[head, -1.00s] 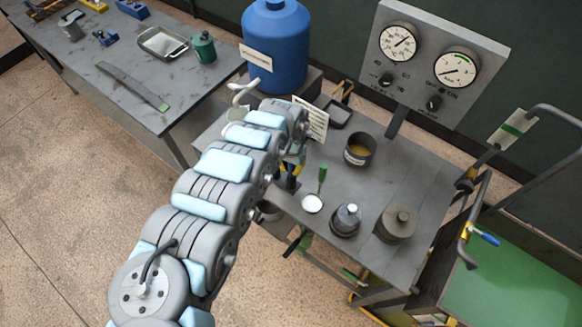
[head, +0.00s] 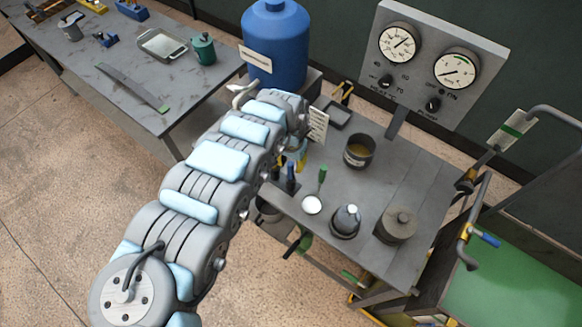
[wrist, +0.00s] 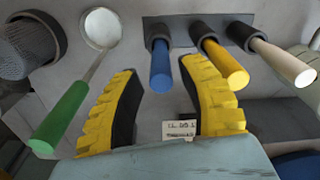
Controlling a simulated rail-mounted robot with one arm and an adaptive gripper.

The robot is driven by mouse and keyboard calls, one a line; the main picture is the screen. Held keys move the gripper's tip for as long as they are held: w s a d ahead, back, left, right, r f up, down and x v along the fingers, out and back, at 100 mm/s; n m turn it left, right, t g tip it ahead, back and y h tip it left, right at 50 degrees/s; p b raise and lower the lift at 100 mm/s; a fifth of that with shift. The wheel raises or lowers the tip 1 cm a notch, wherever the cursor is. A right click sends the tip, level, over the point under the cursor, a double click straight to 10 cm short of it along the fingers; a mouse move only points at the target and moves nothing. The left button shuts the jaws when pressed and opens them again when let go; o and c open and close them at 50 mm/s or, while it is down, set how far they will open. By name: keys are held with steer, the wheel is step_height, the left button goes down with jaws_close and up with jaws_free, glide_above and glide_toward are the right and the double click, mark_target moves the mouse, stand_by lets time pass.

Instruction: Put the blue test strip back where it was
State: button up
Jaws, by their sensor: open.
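In the wrist view, a blue round handle (wrist: 161,68), the only blue piece I see near my gripper, sits in the left socket of a dark rack (wrist: 182,28). Whether it belongs to the test strip I cannot tell. My gripper (wrist: 160,75) is open, with a yellow ridged finger on either side of the blue handle. No contact shows. A yellow handle (wrist: 226,65) and a white handle (wrist: 285,62) sit in the sockets to its right. In the head view, my arm partly hides the rack area, and a dark blue handle (head: 290,181) shows there.
A green-handled ladle (wrist: 62,118) lies left of my gripper. A printed label (wrist: 181,129) shows between the fingers. A blue tank (head: 275,45) stands behind.

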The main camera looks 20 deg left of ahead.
step_height(320, 180, up, 8)
steer(key=shift+r+p, duration=0.2)
steer(key=shift+p, duration=0.25)
stand_by(0.6)
